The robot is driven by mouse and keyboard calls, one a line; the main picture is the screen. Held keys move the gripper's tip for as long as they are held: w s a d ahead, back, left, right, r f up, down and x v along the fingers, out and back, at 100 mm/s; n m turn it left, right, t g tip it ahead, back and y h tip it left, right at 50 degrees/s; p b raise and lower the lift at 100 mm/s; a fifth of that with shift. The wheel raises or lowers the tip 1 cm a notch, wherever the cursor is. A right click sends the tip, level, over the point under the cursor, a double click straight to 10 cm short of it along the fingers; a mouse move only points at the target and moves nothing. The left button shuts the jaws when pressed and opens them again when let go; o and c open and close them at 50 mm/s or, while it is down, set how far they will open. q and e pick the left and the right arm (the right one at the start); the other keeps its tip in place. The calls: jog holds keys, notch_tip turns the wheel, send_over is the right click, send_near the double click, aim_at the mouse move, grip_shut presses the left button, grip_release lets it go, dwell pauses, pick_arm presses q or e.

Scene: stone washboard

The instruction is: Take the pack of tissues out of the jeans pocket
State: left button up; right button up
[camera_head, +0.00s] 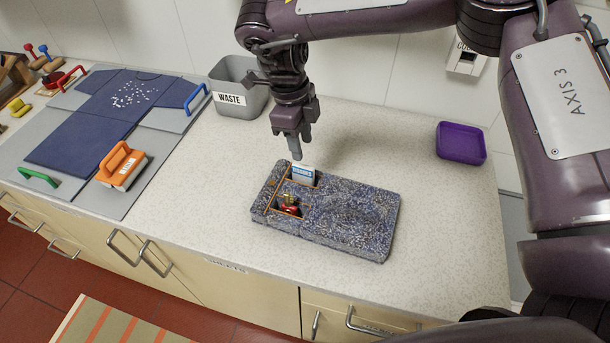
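A speckled blue-grey slab (352,216), which looks like the jeans piece, lies on the counter with orange-edged pockets at its left end. A white and blue pack, which looks like the tissues (303,174), stands in the upper pocket with its top part showing; its lower part is hidden. A small red and gold item (290,204) sits in the lower pocket. My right gripper (296,152) points down just above and behind the pack, seemingly apart from it. Its fingers overlap in this view, so their opening does not show. My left gripper is out of view.
A grey waste bin (240,102) stands behind and left of the gripper. A purple tray (461,143) lies at the right. Counter around the slab is clear.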

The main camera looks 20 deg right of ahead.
aim_at(303, 166)
jog(key=f+p, duration=0.1)
jog(key=f, duration=0.2)
jog(key=s+f+p, duration=0.1)
jog(key=f, duration=0.2)
jog(key=shift+s+f+p, duration=0.1)
jog(key=shift+f+p, duration=0.05)
jog(key=shift+p, duration=0.25)
jog(key=shift+d+f, duration=0.1)
jog(key=shift+f, duration=0.35)
grip_shut()
